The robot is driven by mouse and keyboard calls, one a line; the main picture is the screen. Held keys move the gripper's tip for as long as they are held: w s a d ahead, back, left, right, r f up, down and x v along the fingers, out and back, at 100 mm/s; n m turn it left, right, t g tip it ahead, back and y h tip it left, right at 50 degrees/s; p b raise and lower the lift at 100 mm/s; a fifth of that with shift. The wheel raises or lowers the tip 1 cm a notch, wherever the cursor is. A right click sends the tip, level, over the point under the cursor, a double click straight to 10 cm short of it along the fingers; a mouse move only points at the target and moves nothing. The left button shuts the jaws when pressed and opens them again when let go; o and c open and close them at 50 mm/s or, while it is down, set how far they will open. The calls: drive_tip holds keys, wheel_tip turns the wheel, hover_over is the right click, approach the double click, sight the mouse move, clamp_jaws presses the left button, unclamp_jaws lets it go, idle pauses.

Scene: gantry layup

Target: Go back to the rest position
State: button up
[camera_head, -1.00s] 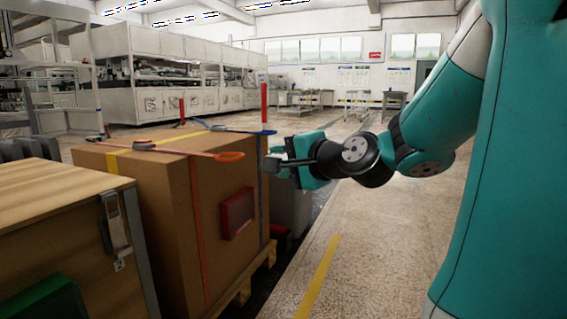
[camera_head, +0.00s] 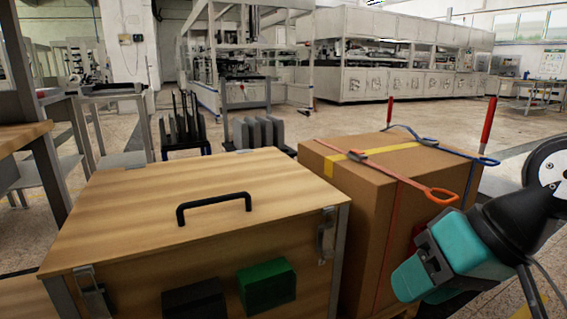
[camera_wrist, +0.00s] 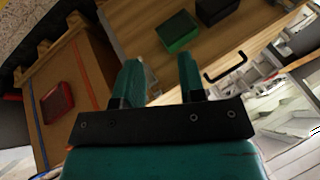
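My gripper (camera_wrist: 160,76) shows in the wrist view with its two teal fingers apart and nothing between them. In the head view, the teal end of my arm is at the lower right, in front of the cardboard box (camera_head: 350,190). The fingertips cannot be made out there. In the wrist view the cardboard box (camera_wrist: 80,80) is left of the fingers, with a red block (camera_wrist: 56,103) on its side. The wooden crate (camera_head: 130,200) with a black handle (camera_head: 214,203) stands left of the box in the head view.
A green block (camera_head: 267,286) and a black block (camera_head: 195,300) are on the crate's front. Grey racks (camera_head: 258,133) stand behind the crate. Open floor (camera_head: 350,118) lies beyond the box.

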drive_tip(key=s+a+r+n+g+h+p, duration=0.25)
drive_tip(key=s+n+p, duration=0.2)
drive_tip(key=s, duration=0.25)
wheel_tip(320, 180, up, 38)
drive_tip(key=d+p, duration=0.1)
drive_tip(key=p, duration=3.5)
drive_tip(key=shift+w+f+y, duration=0.15)
drive_tip(key=shift+w+y, duration=0.3)
drive_tip(key=shift+d+g, duration=0.1)
drive_tip(key=shift+g, duration=0.15)
